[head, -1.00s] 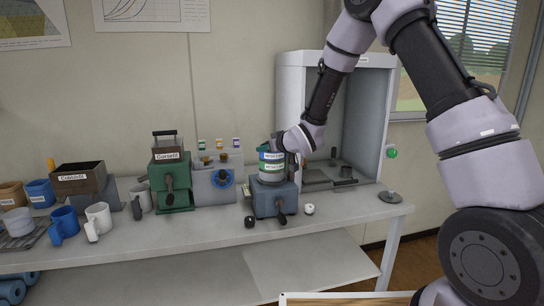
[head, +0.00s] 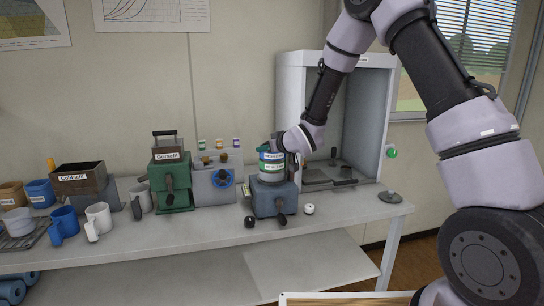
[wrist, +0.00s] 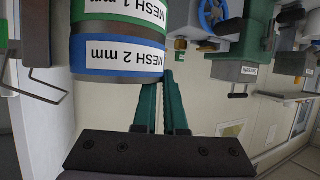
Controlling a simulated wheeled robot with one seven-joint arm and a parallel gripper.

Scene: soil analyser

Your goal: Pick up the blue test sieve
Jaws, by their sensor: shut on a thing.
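The blue test sieve (head: 264,155), labelled MESH 2 mm, is the top ring of a stack on the blue-grey sieve shaker (head: 268,201). A green sieve (head: 263,167), labelled MESH 1 mm, sits directly beneath it. The wrist view is upside down and shows the blue sieve (wrist: 85,56) closest to my gripper (wrist: 160,78), with the green sieve (wrist: 88,14) beyond it. My gripper's teal fingers are close together at the blue sieve's edge, shut on it. The exact contact is partly hidden. I see no gap between the sieves.
A green machine (head: 171,184) and a grey unit with a blue handwheel (head: 212,184) stand left of the shaker. An open white cabinet (head: 290,90) is behind and right. Mugs and a soil box crowd the bench's left. The front strip of bench (head: 190,228) is mostly clear.

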